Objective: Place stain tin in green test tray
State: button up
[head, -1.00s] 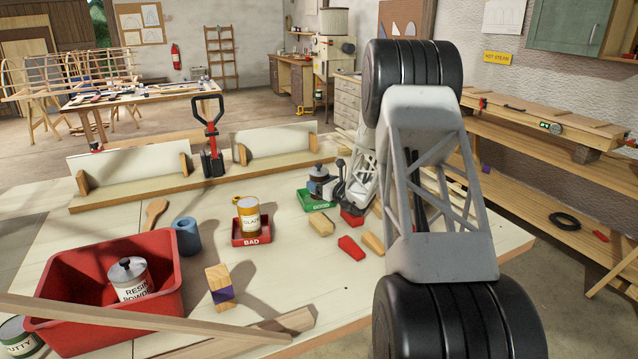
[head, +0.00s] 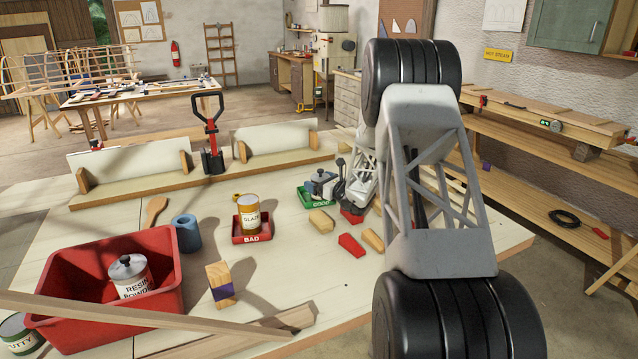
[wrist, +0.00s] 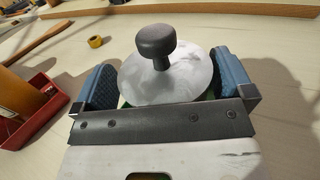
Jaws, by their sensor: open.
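The stain tin, with a pale round lid (wrist: 165,78) and a dark knob, stands upright between the blue finger pads of my gripper (wrist: 168,90). The pads are open, one on each side of it. In the head view the tin (head: 321,177) is at the green test tray marked GOOD (head: 320,204) and appears to sit inside it; its base is hidden. My gripper (head: 322,188) is low over that tray, partly covering the tin. A sliver of green shows beside the lid in the wrist view.
Left of the green tray, a red tray marked BAD (head: 252,239) holds a GLAZE tin (head: 249,214). Wooden and red blocks (head: 351,245) lie in front. A red bin (head: 75,270) holds a resin powder tin (head: 130,278). Boards on stands (head: 274,143) line the back.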

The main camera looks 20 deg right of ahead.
jog(key=shift+s+d+r, duration=0.1)
jog(key=shift+r, duration=0.55)
jog(key=v, duration=1.1)
jog(key=shift+s+d+f, duration=0.1)
jog(key=shift+s, duration=0.25)
